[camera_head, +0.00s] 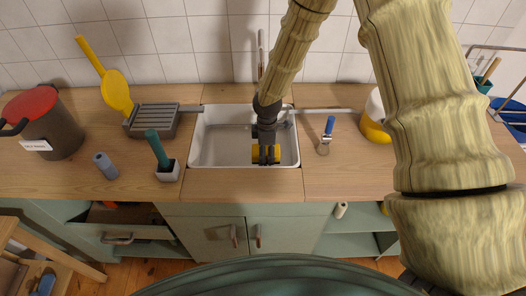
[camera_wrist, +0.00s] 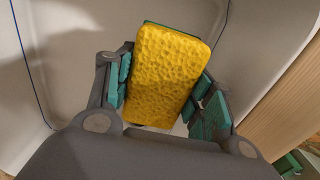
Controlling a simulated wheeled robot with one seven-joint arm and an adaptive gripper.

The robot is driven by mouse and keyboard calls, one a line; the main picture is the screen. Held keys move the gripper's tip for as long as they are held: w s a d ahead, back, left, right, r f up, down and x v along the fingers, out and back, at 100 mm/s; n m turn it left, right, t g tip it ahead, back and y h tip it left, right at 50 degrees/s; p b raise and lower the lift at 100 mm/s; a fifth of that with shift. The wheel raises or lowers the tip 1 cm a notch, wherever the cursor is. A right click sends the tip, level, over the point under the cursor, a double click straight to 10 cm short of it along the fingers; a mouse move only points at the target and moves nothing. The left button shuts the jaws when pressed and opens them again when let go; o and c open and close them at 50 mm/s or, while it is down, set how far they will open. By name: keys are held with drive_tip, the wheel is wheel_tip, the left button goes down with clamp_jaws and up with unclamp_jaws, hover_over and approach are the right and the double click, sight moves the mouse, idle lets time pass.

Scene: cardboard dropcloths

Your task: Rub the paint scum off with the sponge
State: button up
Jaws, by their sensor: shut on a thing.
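The yellow sponge (camera_wrist: 165,75) with a green backing is held between the two fingers of my gripper (camera_wrist: 165,95) in the wrist view. Its broad yellow face points toward the wrist camera. In the head view my gripper (camera_head: 266,158) reaches down into the white sink (camera_head: 213,145), and the yellow sponge (camera_head: 256,154) shows partly behind the fingers near the front of the basin. I cannot tell whether the sponge touches the basin. A brownish, dull patch (camera_wrist: 50,85) shows on the left of the basin in the wrist view; I cannot tell whether it is paint scum or shadow.
A blue-handled brush (camera_head: 327,135) lies to the right. A pot with a red lid (camera_head: 50,130) is far left. Bare counter (camera_head: 225,184) fronts the sink.

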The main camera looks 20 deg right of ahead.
drive_tip(key=f, duration=0.3)
drive_tip(key=shift+w+a+f+b, duration=0.1)
drive_tip(key=shift+w+f+b, duration=0.1)
drive_tip(key=shift+w+b, duration=0.15)
drive_tip(key=shift+f+b, duration=1.5)
drive_tip(key=shift+f, duration=0.4)
drive_tip(key=shift+f, duration=0.5)
drive_tip(key=shift+s+p, duration=0.1)
drive_tip(key=shift+p, duration=0.2)
drive_tip(key=shift+s, duration=0.1)
